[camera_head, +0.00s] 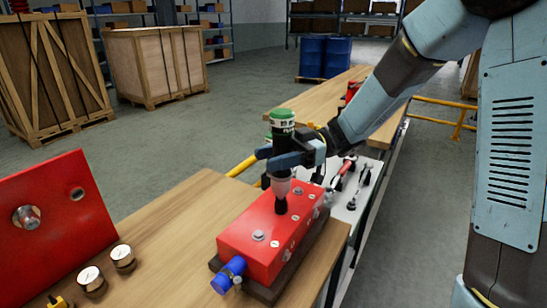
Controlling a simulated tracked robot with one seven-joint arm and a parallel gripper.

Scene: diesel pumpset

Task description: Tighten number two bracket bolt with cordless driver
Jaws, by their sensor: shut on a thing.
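My gripper (281,162) is shut on the cordless driver (282,118), which has a green top and a pale grey lower body. The driver stands upright, and its dark nose (281,206) points down at the top of a red block (254,255). The nose appears to meet the block's top, and it hides whatever lies under it. A grey bolt head (258,236) shows on the near part of the top, and another (299,191) shows near the far end. I cannot read bolt numbers or tell whether the bit is seated.
The block sits on a dark base on a wooden bench (170,235). A blue fitting (228,274) sticks out at its near end. A red panel (55,225) and two gauges (122,257) stand left. A white tray (342,207) with tools lies beyond the block.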

